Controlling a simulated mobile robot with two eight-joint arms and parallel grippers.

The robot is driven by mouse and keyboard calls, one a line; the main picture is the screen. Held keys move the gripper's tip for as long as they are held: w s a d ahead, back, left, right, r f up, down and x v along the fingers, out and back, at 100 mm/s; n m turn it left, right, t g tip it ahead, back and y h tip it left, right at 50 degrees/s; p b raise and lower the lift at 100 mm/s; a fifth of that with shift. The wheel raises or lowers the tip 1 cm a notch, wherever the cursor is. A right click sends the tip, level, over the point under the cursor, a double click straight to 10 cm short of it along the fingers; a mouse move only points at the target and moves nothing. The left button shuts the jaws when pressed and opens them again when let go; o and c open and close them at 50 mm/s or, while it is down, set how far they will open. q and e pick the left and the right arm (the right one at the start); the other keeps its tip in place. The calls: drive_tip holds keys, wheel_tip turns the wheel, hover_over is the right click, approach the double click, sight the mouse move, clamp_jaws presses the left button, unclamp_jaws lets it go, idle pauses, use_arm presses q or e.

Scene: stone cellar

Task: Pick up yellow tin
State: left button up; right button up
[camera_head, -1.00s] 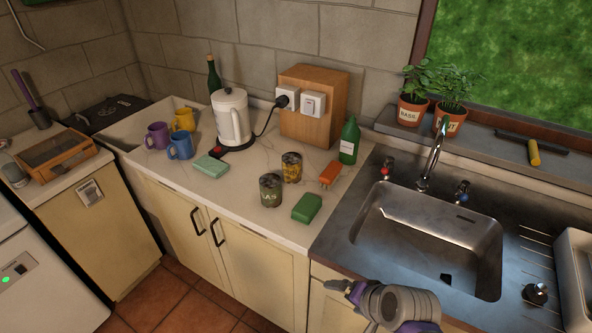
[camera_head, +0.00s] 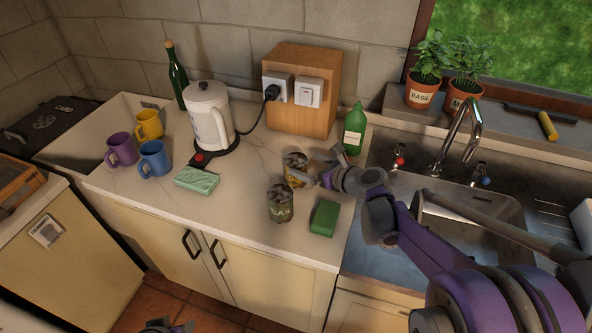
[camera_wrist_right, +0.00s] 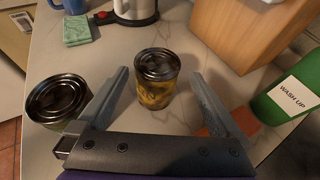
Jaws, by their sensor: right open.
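The yellow tin (camera_head: 293,168) stands upright on the worktop, partly hidden by my right gripper in the head view. In the right wrist view the yellow tin (camera_wrist_right: 157,80) has a dark top and stands between and just beyond the open fingers. My right gripper (camera_head: 312,172) is open beside the tin on its right; the wrist view shows no finger clearly touching it. A small part of my left gripper (camera_head: 166,326) shows at the bottom edge of the head view; its jaws are unclear.
A green tin (camera_head: 280,204) stands close in front of the yellow tin, near the left finger in the wrist view. A green block (camera_head: 324,218), a green bottle (camera_head: 354,130) and an orange item (camera_wrist_right: 212,121) are nearby. A kettle (camera_head: 209,117) and mugs stand left.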

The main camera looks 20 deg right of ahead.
sight(299, 162)
drive_tip(key=x, duration=0.5)
drive_tip(key=shift+w+a+p, duration=0.25)
drive_tip(key=shift+a+p, duration=0.05)
drive_tip(key=shift+a, duration=0.05)
drive_tip(key=shift+s, duration=0.1)
drive_tip(key=c, duration=1.2)
drive_tip(key=shift+o, duration=0.2)
drive_tip(key=shift+r, duration=0.1)
